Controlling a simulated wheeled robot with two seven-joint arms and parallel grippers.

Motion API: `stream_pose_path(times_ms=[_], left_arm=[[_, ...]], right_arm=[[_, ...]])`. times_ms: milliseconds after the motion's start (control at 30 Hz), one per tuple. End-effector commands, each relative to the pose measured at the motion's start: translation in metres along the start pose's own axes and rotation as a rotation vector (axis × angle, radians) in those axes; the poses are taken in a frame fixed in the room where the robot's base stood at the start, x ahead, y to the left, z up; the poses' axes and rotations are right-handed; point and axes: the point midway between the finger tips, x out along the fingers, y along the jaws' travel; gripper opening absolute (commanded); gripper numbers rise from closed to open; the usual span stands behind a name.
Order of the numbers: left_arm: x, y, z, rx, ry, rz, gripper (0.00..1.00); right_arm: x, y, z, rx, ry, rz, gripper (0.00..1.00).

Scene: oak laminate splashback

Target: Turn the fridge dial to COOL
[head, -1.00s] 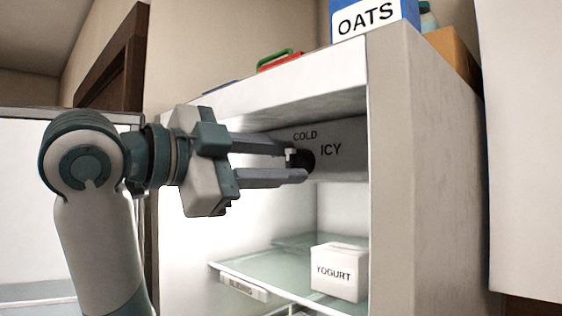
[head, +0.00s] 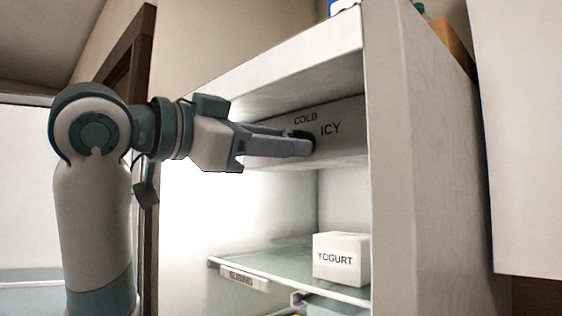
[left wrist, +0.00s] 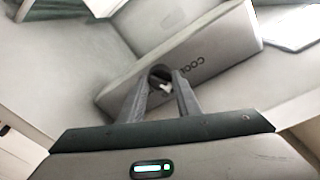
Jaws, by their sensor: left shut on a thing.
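The fridge dial (head: 299,134) is a dark round knob on the grey panel (head: 345,130) under the fridge ceiling. COLD is printed above it and ICY to its right in the head view. My left gripper (head: 306,143) is shut on the dial, and its fingers hide most of it there. In the left wrist view the dial (left wrist: 160,74) sits between the two fingertips, with a small white mark on it. I cannot tell which label the mark points at. My right gripper is not in view.
A white yogurt box (head: 341,259) stands on the glass shelf (head: 285,262) below the panel. The fridge's right side wall (head: 425,170) stands close to the right of the dial. The space between panel and shelf is open.

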Motion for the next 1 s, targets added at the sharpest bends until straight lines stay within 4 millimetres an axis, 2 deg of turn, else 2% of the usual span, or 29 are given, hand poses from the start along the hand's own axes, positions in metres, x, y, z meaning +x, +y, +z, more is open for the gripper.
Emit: stream_pose_path(times_ms=[33,500,867,1000], left_arm=[[-0.001,0.002,0.004,-0.043,0.004,-0.007,0.08],[0.000,0.003,0.004,-0.477,0.025,-0.037,0.08],[0.000,0.003,0.001,-0.678,0.034,-0.048,0.08],[0.000,0.003,0.000,-0.707,0.035,-0.051,0.08]], right_arm=[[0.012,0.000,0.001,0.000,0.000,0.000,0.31],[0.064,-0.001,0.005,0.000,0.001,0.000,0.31],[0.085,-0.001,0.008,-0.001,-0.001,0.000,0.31],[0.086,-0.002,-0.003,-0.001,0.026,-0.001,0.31]])
